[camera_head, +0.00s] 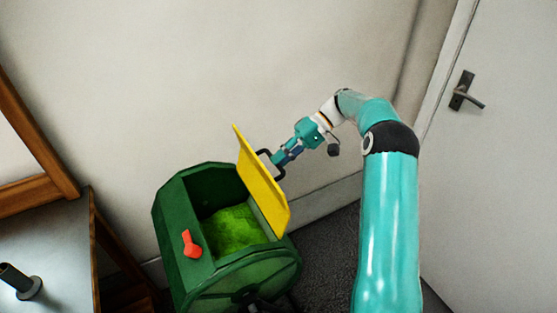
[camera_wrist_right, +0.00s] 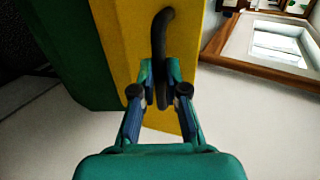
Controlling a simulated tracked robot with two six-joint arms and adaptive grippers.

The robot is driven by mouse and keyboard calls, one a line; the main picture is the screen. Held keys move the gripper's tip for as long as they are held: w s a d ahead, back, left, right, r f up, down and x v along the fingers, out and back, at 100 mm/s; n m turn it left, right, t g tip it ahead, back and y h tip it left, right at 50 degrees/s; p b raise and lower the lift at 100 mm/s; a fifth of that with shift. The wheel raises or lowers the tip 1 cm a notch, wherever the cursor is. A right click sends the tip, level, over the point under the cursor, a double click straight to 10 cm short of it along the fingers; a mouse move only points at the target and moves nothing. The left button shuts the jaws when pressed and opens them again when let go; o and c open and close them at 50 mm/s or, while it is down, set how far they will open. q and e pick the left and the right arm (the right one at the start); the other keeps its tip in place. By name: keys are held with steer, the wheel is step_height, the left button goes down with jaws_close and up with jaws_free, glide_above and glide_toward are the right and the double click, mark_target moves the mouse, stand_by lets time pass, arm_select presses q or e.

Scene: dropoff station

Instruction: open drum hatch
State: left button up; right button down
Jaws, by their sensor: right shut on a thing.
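The green drum (camera_head: 170,220) stands near the wall in the head view. Its yellow hatch (camera_head: 262,185) is swung up and stands steeply tilted at the right side of the opening, with green material (camera_head: 232,228) visible inside. A red latch (camera_head: 191,243) sits on the drum's left part. My right gripper (camera_head: 277,157) is at the black handle on the hatch's outer face. In the right wrist view my right gripper (camera_wrist_right: 161,98) is shut on the black handle (camera_wrist_right: 159,40), with the yellow hatch (camera_wrist_right: 140,60) behind it. My left gripper is not in view.
A grey-topped table (camera_head: 45,240) with a dark cylindrical object (camera_head: 18,282) stands left of the drum. A wooden frame (camera_head: 40,150) is above it. The wall (camera_head: 180,80) is close behind the drum. A white door (camera_head: 500,170) is at the right.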

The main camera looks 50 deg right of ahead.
steer(key=shift+w+d+r, duration=0.15)
steer(key=shift+r, duration=0.15)
steer(key=c, duration=1.3)
jaws_free()
steer(key=shift+f, duration=0.1)
steer(key=shift+o, duration=0.5)
steer(key=v, duration=0.7)
steer(key=shift+d, duration=0.15)
